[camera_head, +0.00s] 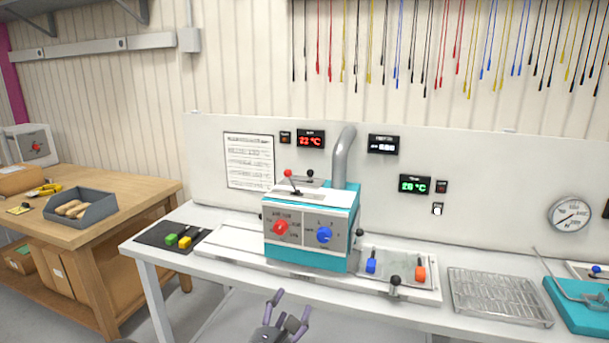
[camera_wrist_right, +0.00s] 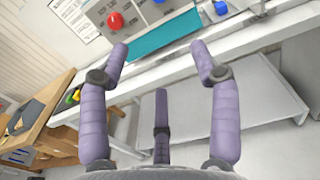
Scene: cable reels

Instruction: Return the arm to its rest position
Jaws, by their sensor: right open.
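My right gripper (camera_head: 284,312) shows at the bottom middle of the head view, in front of the white workbench's front edge. In the right wrist view its purple fingers (camera_wrist_right: 160,75) are spread apart with nothing between them. Past the fingertips in that view are the bench edge and the teal base of the machine. The machine (camera_head: 310,228), a white and teal box with a red knob and a blue knob, stands on the bench beyond the gripper, apart from it. My left gripper is in neither view.
The white workbench (camera_head: 210,262) carries a dark mat (camera_head: 152,236) with green and yellow pieces, a tray (camera_head: 428,283) with blue and orange pieces, and a wire rack (camera_head: 500,297). A wooden table (camera_head: 125,205) with a grey bin (camera_head: 95,211) stands at left. Cables hang on the wall.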

